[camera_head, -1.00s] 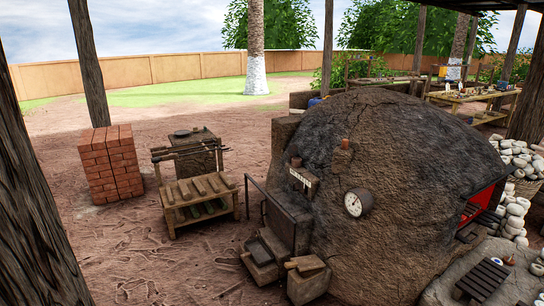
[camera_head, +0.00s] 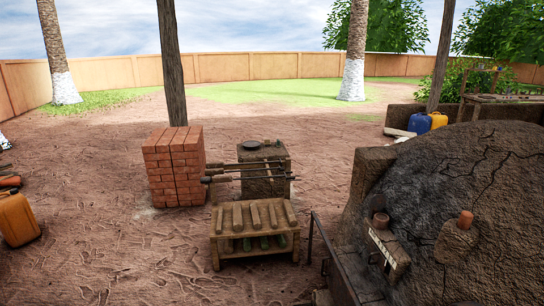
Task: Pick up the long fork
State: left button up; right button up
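Several long thin dark tools (camera_head: 248,178) lie roughly level, side by side, between the brick stack and a square block (camera_head: 265,172). Their thicker handle-like ends point left, towards the bricks. The long fork may be among them, but at this size I cannot tell which tool has prongs. Neither of my grippers shows in the head view.
A red brick stack (camera_head: 176,168) stands left of the tools. A low wooden rack (camera_head: 255,232) stands in front of them. The mud kiln (camera_head: 465,215) fills the right. An orange container (camera_head: 17,218) is at far left. Bare ground lies open at front left.

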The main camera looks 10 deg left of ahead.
aim_at(228, 178)
jog(key=i+j+u, duration=0.3)
jog(key=i+u, duration=0.2)
jog(key=i+j+u, duration=0.1)
jog(key=i+u, duration=0.35)
jog(key=i, duration=0.2)
jog(key=i+l+u, duration=0.15)
jog(key=i+u, duration=0.35)
jog(key=i+z, duration=0.2)
jog(key=i, duration=0.25)
jog(key=i+j+z, duration=0.2)
jog(key=i, duration=0.25)
jog(key=i+j+z, duration=0.2)
jog(key=i, duration=0.25)
jog(key=i+j+z, duration=0.2)
jog(key=i, duration=0.25)
jog(key=i+j+z, duration=0.3)
jog(key=i+z, duration=0.15)
jog(key=i+j+z, duration=0.45)
jog(key=i+j, duration=0.05)
